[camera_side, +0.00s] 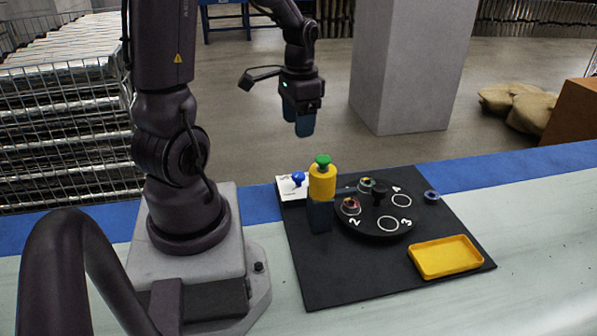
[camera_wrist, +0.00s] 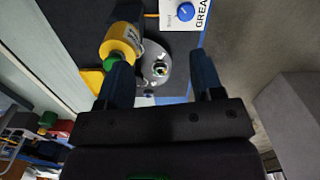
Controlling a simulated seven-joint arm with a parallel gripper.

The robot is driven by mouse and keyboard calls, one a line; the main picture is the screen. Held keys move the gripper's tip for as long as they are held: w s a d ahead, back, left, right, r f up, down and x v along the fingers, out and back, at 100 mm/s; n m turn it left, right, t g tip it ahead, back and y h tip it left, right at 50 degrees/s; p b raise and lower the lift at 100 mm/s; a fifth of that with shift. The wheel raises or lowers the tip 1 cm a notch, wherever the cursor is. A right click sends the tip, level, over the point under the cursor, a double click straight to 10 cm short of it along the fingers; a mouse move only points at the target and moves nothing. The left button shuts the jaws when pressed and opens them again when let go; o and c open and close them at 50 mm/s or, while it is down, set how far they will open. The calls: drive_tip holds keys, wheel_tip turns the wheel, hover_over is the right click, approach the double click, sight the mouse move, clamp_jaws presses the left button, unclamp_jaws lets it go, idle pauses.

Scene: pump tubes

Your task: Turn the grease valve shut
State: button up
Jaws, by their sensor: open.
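The grease valve is a blue knob (camera_side: 298,178) on a white plate (camera_side: 288,191) at the back left of the black mat. In the wrist view the blue knob (camera_wrist: 186,12) is near the top edge, beside the letters "GREA", the rest being cut off. Its exact turn angle is too small to tell. My gripper (camera_side: 299,124) hangs high above the work, with its blue fingers pointing down. It is open and empty, well apart from the knob. In the wrist view the gripper (camera_wrist: 162,78) shows a wide gap between its fingers.
A yellow cylinder with a green top (camera_side: 322,182) stands on a dark blue block close to the valve's right. A black numbered turntable (camera_side: 370,224) holds small coloured fittings. A yellow tray (camera_side: 447,270) lies front right; a small blue ring (camera_side: 432,196) is at the right.

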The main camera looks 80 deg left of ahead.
sight(299, 174)
drive_tip(key=a+f+m, duration=0.1)
drive_tip(key=f+m, duration=0.1)
drive_tip(key=f, duration=0.3)
drive_tip(key=a+f+m, duration=0.2)
drive_tip(key=f, duration=0.4)
drive_tip(key=w+a+f+m, duration=0.1)
drive_tip(key=a+f+m, duration=0.1)
drive_tip(key=f, duration=0.3)
drive_tip(key=shift+f+m, duration=0.3)
drive_tip(key=shift+f, duration=0.1)
drive_tip(key=shift+c, duration=0.2)
drive_tip(key=c, duration=0.9)
